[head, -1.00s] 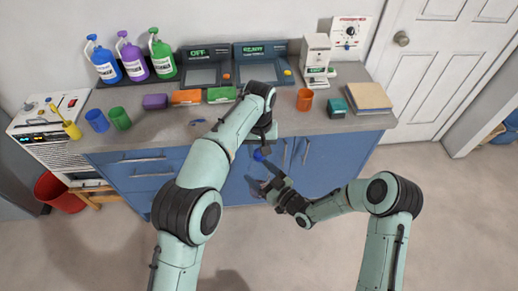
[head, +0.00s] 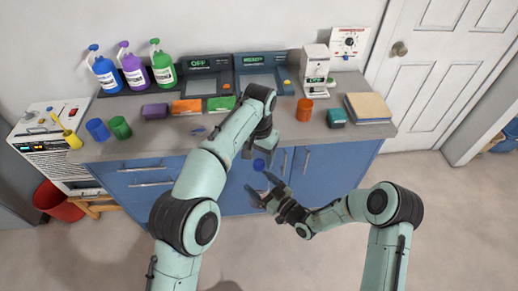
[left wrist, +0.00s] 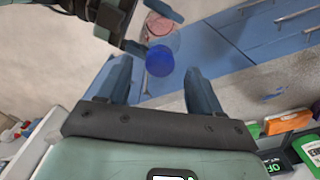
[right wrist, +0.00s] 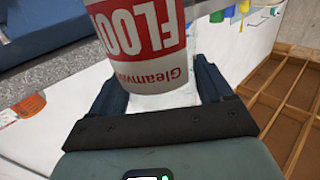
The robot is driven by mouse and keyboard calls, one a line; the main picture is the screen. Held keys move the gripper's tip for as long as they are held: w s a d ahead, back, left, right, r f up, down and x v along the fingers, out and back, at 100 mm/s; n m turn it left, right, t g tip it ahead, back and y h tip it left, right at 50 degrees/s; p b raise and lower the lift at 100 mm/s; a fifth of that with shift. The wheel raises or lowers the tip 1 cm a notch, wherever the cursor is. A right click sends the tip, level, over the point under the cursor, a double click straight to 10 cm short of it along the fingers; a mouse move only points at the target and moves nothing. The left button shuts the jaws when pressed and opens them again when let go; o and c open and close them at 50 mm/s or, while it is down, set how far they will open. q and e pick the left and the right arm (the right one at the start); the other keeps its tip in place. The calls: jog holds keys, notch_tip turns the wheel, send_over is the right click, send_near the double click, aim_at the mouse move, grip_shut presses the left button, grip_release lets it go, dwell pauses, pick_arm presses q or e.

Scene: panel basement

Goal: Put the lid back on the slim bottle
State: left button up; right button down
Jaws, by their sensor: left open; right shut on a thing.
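The slim bottle (right wrist: 145,38), with a white and red label and a clear part, is between the fingers of my right gripper (right wrist: 155,90), which is shut on it. In the head view my right gripper (head: 262,188) holds it in front of the blue cabinet. A round blue lid (left wrist: 160,60) shows at the bottle's end; the head view shows it too (head: 259,164). My left gripper (head: 260,150) is open just above the lid. In the left wrist view the lid lies beyond the open fingertips (left wrist: 160,72), and I cannot tell how firmly it sits.
The grey counter (head: 240,136) behind holds blue and green cups, coloured boxes and an orange cup (head: 304,110). Three spray bottles (head: 133,70) stand at its back left. A red bucket (head: 58,204) is on the floor at left. The floor in front is clear.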

pick_arm(q)
jog(key=shift+r, duration=2.75)
